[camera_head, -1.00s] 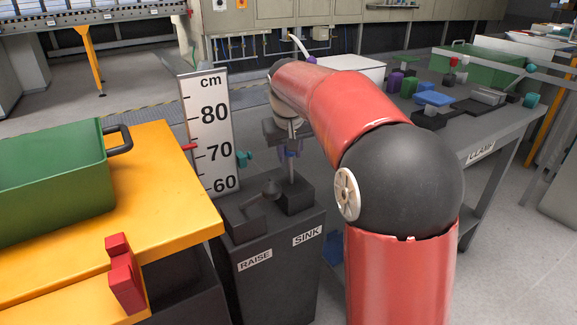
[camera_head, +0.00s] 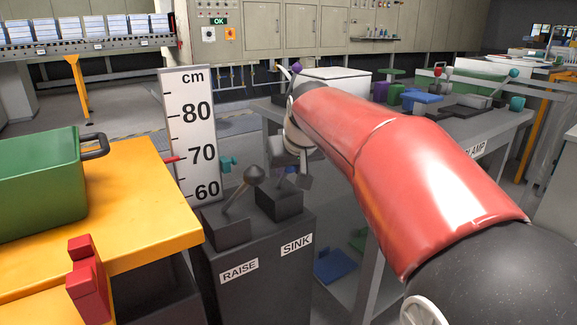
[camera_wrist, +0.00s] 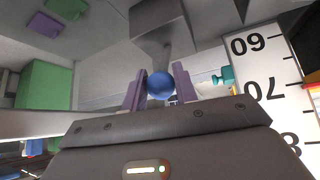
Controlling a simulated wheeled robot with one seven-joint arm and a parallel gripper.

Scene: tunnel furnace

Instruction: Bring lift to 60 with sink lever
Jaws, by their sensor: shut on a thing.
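The sink lever, with a blue ball knob (camera_wrist: 160,85), stands on a dark block (camera_head: 279,203) above the SINK label (camera_head: 296,244). My gripper (camera_wrist: 160,90) is shut on the knob, one purple finger on each side. In the head view my red arm reaches over to it and mostly hides the knob and fingers. The height scale (camera_head: 195,130), marked in cm, stands behind the levers. Its red pointer (camera_head: 172,159) is close to 70, apparently slightly below; the exact value is hard to read. The scale also shows upside down in the wrist view (camera_wrist: 268,65).
The raise lever (camera_head: 240,190), with a dark ball, leans beside the sink lever. A yellow platform (camera_head: 150,205) carries a green crate (camera_head: 40,180) at left, with a red bracket (camera_head: 86,280) in front. A grey table with parts stands at right, behind my arm.

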